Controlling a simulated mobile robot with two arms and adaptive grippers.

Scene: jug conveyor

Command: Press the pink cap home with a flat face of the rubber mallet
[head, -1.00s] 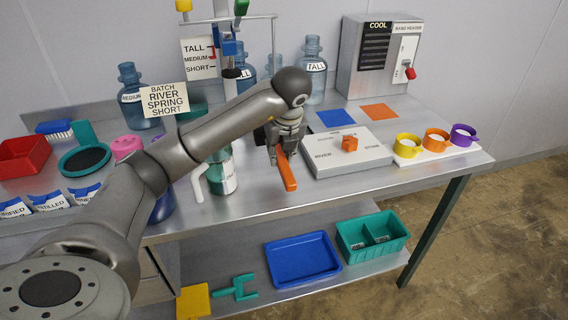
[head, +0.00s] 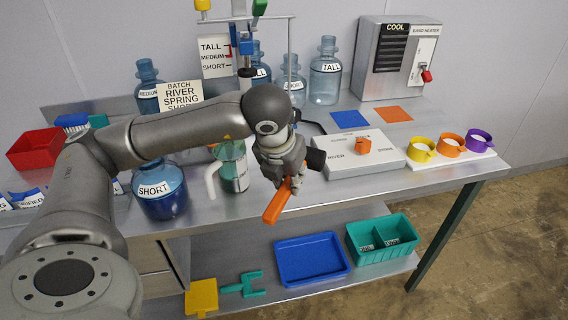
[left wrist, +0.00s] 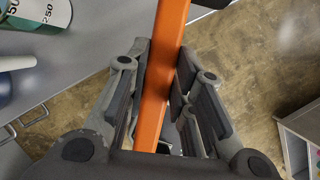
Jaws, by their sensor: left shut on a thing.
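My left gripper (head: 290,180) is shut on the orange handle of the rubber mallet (head: 274,206), above the table's front edge. The mallet's black head (head: 316,159) shows to the right of the fingers. In the left wrist view the orange handle (left wrist: 160,85) runs between the two fingers (left wrist: 162,95). The pink cap is not visible now; my left arm covers that part of the table. A blue jug labelled SHORT (head: 161,195) stands below my arm, its top hidden. My right gripper is not in view.
A teal-and-clear pitcher with a white handle (head: 233,170) stands just left of the gripper. A grey box with an orange knob (head: 345,165) is to the right. Coloured cups (head: 450,148) stand further right. A blue tray (head: 312,277) and teal bin (head: 382,258) are on the lower shelf.

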